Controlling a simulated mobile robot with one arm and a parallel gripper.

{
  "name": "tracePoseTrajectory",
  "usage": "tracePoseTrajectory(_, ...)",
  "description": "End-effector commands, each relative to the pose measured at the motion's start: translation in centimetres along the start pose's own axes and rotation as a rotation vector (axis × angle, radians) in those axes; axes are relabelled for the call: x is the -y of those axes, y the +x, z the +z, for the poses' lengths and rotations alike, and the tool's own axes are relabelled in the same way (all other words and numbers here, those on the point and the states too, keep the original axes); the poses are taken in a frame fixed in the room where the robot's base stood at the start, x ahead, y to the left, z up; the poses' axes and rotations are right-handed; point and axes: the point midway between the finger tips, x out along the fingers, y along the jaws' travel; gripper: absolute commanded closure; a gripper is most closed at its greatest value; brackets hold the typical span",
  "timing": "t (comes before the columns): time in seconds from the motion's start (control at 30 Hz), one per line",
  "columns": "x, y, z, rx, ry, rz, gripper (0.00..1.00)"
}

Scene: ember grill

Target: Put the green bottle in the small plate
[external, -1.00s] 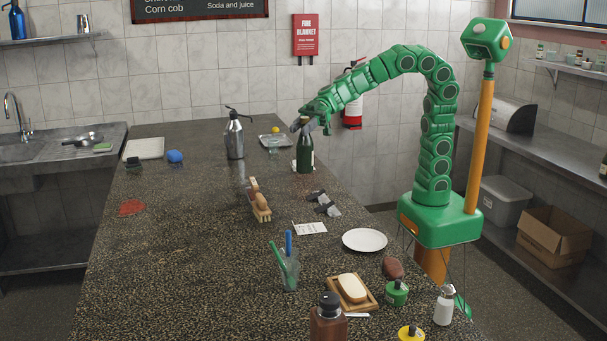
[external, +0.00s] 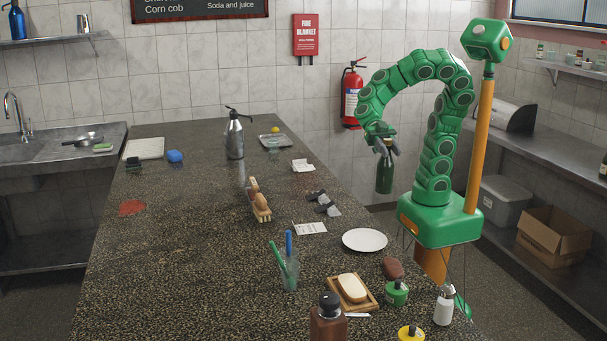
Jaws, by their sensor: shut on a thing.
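The green bottle (external: 385,174) is dark green and hangs upright in my gripper (external: 383,140), which is shut on its neck. The bottle is in the air, in front of my arm, and appears beyond the right edge of the counter. The small plate (external: 364,240) is white, round and empty. It lies on the counter near its right edge, nearer the camera than the bottle and below it in the picture. The fingertips are small in this view and partly hidden by the wrist.
On the dark counter (external: 190,240) stand a metal siphon (external: 235,138), a brush (external: 259,205), a glass with pens (external: 289,270), and a soap dish (external: 352,291). A brown potato-like object (external: 392,268) and a green jar (external: 396,293) sit near the plate. Papers (external: 310,228) lie left of it.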

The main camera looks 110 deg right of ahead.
Motion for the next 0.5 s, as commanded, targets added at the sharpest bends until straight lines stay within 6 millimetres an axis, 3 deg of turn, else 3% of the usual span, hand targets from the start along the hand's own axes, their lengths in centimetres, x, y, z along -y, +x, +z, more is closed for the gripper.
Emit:
tracePoseTrajectory(0.2, 1.9, 0.2, 0.2, 0.001, -0.015, -0.047, 1.0)
tracePoseTrajectory(0.5, 0.0, 2.0, 1.0, 0.001, -0.012, -0.052, 1.0)
